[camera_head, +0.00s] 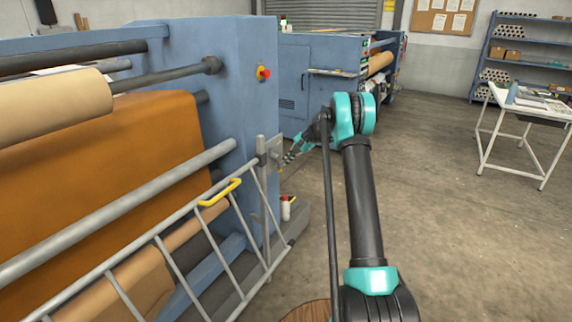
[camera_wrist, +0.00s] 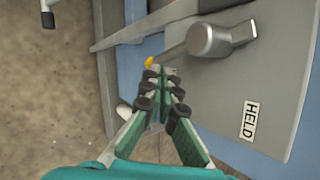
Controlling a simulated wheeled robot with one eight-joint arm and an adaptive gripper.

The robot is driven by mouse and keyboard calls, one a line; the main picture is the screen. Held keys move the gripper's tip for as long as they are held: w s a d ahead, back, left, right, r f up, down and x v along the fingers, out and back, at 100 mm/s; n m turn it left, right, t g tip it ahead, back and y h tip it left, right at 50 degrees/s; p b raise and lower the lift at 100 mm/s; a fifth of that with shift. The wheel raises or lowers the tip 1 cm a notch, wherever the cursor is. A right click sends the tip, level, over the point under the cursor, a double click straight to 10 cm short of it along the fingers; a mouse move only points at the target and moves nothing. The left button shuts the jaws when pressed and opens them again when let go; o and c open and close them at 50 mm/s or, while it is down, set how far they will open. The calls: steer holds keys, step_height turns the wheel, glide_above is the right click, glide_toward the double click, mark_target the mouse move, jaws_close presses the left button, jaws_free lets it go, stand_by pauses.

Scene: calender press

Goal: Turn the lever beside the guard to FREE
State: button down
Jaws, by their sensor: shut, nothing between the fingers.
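The lever is a grey bar on a round hub (camera_wrist: 207,40), fixed to a grey plate (camera_wrist: 225,85) in the wrist view. The bar slants down-left from the hub, and a small yellow part (camera_wrist: 149,62) shows at its outer end. A white HELD label (camera_wrist: 250,120) is below right of the hub; no FREE label is visible. My gripper (camera_wrist: 163,76) is shut and empty, its fingertips close by the lever's outer end; contact cannot be told. In the head view my gripper (camera_head: 289,156) is at the plate (camera_head: 275,154) beside the barred guard (camera_head: 150,235).
The guard has a yellow handle (camera_head: 220,193). The blue press frame (camera_head: 225,110) carries a red button (camera_head: 263,72). A red-and-white bottle (camera_head: 287,208) stands low near the guard's end. Open concrete floor (camera_head: 440,220) lies to the right, with a white table (camera_head: 525,112) beyond.

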steer(key=shift+r, duration=0.2)
steer(key=v, duration=1.1)
steer(key=shift+d+r, duration=0.3)
steer(key=shift+s, duration=0.1)
